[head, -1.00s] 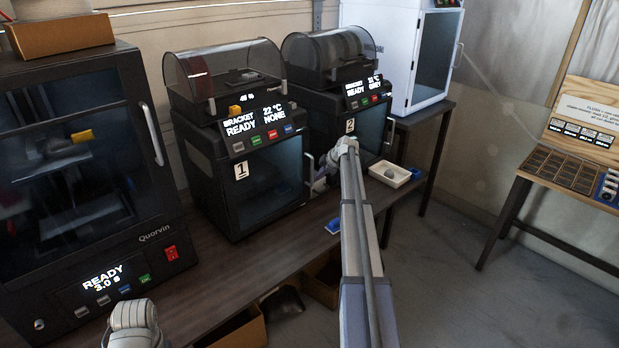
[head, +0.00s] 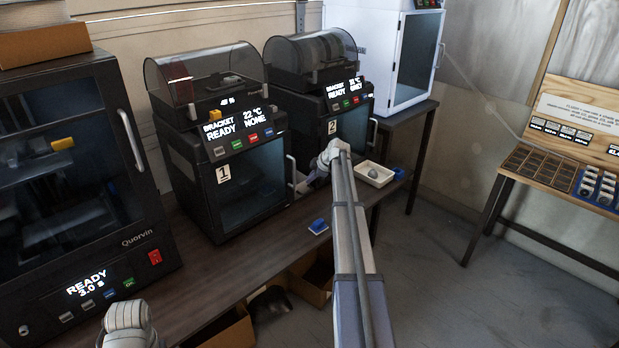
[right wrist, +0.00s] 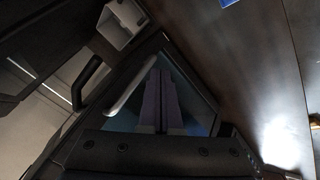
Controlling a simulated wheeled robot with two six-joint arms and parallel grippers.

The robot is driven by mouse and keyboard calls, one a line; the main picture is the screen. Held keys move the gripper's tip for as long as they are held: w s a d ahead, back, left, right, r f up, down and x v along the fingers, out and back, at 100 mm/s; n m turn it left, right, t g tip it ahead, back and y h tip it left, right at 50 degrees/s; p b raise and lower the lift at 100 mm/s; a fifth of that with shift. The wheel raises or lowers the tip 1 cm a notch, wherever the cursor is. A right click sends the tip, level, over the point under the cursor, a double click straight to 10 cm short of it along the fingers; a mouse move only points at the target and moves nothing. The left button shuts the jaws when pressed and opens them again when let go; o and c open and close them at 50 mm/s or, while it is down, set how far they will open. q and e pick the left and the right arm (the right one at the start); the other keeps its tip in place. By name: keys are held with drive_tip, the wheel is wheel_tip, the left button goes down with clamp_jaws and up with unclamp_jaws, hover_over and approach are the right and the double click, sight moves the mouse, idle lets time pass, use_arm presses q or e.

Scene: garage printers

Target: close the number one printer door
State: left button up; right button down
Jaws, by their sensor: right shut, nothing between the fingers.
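The number one printer (head: 225,205) is a black box with a "1" label, left of centre in the head view. Its glass door (head: 262,180) looks flush or nearly flush with the front; I cannot tell if a thin gap is left. Its grey handle (head: 291,176) stands at the door's right edge. My right gripper (head: 308,184) is just right of the handle, partly hidden by my wrist. In the right wrist view the gripper (right wrist: 160,85) is shut and empty, pointing at the dark glass, with a handle (right wrist: 130,95) beside it on the left. My left gripper is out of view.
Printer two (head: 318,115) stands close behind to the right, with a white tray (head: 375,174) beside it. A blue item (head: 318,226) lies on the bench (head: 215,270). The larger Quorvin printer (head: 75,180) stands at left. Open boxes sit below the bench.

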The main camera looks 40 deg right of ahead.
drive_tip(key=s+d+r+p, duration=0.2)
drive_tip(key=s+r+p, duration=0.2)
drive_tip(key=r+p, duration=0.1)
drive_tip(key=shift+d+r, duration=0.4)
drive_tip(key=shift+r, duration=0.1)
drive_tip(key=shift+w, duration=0.1)
drive_tip(key=s+a+f+m+g, duration=0.1)
drive_tip(key=s+a, duration=0.1)
drive_tip(key=a, duration=1)
drive_tip(key=s+a+f+g+y, duration=0.1)
drive_tip(key=s+a+g, duration=0.15)
drive_tip(key=a, duration=1.05)
drive_tip(key=s+a+f+m+g, duration=0.1)
drive_tip(key=s+a, duration=0.2)
drive_tip(key=a, duration=0.9)
drive_tip(key=s+a+f+m+g+h, duration=0.1)
drive_tip(key=s+a+m+g+h, duration=0.2)
drive_tip(key=s+a, duration=2)
drive_tip(key=s+m, duration=0.1)
drive_tip(key=s, duration=0.2)
drive_tip(key=shift+f, duration=0.2)
drive_tip(key=shift+s, duration=0.1)
